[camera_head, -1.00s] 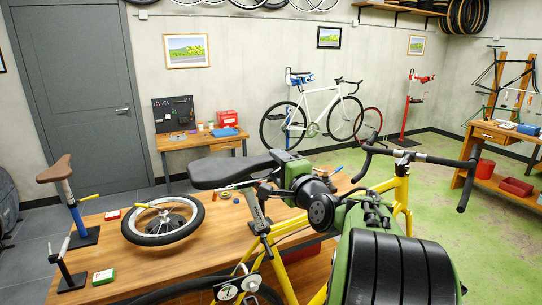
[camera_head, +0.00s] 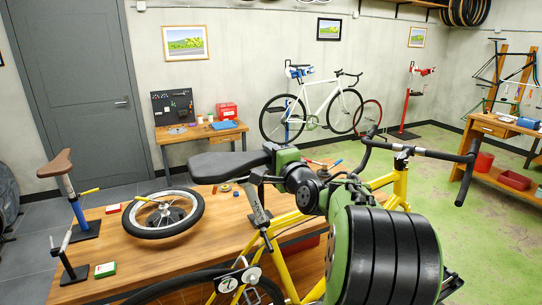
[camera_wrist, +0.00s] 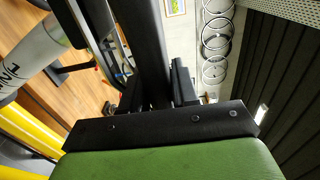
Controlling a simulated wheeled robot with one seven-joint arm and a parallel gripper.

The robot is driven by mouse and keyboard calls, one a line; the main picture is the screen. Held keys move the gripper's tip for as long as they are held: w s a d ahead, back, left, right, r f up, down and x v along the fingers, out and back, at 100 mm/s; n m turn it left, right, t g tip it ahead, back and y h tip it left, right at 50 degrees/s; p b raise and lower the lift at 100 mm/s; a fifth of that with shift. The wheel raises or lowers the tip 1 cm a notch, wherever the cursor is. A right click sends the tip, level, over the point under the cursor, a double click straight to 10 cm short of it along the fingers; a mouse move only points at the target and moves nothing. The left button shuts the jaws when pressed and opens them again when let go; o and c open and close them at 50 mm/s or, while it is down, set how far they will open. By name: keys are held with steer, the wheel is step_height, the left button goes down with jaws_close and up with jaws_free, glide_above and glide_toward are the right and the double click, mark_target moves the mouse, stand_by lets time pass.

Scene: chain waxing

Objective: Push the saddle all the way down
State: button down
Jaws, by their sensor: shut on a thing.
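The black saddle (camera_head: 228,165) sits on a seatpost (camera_head: 257,203) in the yellow bike frame (camera_head: 278,262). Part of the post still shows between saddle and frame. My gripper (camera_head: 271,160) is at the right end of the saddle, shut on it. In the wrist view my green gripper body and black jaws fill the bottom and middle. A silver tube with dark lettering (camera_wrist: 38,57) shows at left there.
A wooden table (camera_head: 200,255) stands behind the bike, bearing a loose wheel (camera_head: 164,235) and small items. A brown saddle (camera_head: 55,165) on a blue stand is at left. Black handlebars (camera_head: 430,157) lie to the right of my arm. Green floor is free farther right.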

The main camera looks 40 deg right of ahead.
steer(key=shift+f, duration=0.1)
step_height(320, 180, down, 8)
steer(key=d+b, duration=0.2)
steer(key=b, duration=0.5)
steer(key=shift+s+d, duration=0.15)
steer(key=shift+s, duration=0.2)
steer(key=c, duration=0.9)
jaws_free()
steer(key=shift+c, duration=0.2)
steer(key=b+v, duration=0.2)
steer(key=v, duration=1.3)
steer(key=shift+s, duration=0.35)
